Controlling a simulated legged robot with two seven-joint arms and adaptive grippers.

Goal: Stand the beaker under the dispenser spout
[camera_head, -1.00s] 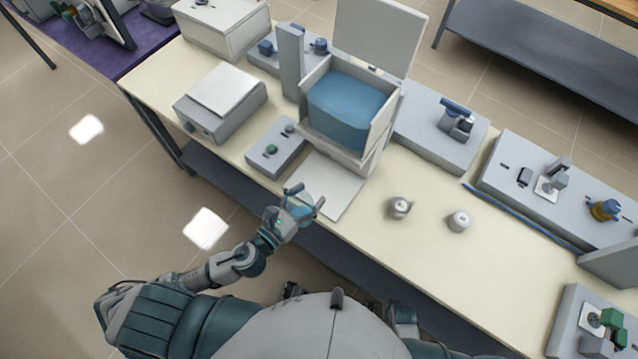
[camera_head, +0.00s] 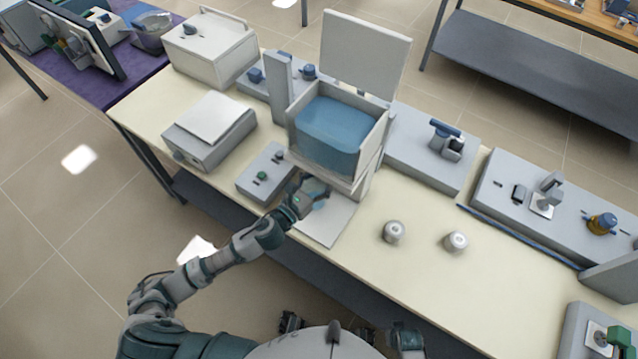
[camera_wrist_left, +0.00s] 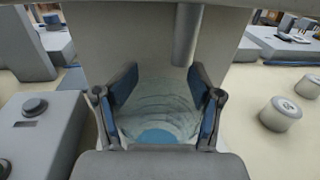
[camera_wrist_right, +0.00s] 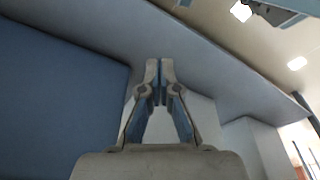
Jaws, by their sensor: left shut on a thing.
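The clear beaker (camera_wrist_left: 157,112) with a bluish bottom sits between the fingers of my left gripper (camera_wrist_left: 156,92), which is shut on it. In the head view my left gripper (camera_head: 318,190) is low at the front of the dispenser (camera_head: 345,178), over the pale base plate (camera_head: 328,226). The beaker is mostly hidden there. The grey spout (camera_wrist_left: 187,36) hangs down just beyond the beaker, slightly right of its middle in the left wrist view. I cannot tell whether the beaker touches the plate. My right gripper (camera_wrist_right: 160,72) is shut and empty, in the right wrist view only.
Two small white lidded pots (camera_head: 394,232) (camera_head: 456,241) stand to the right. A grey balance-like box (camera_head: 208,135) is further left.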

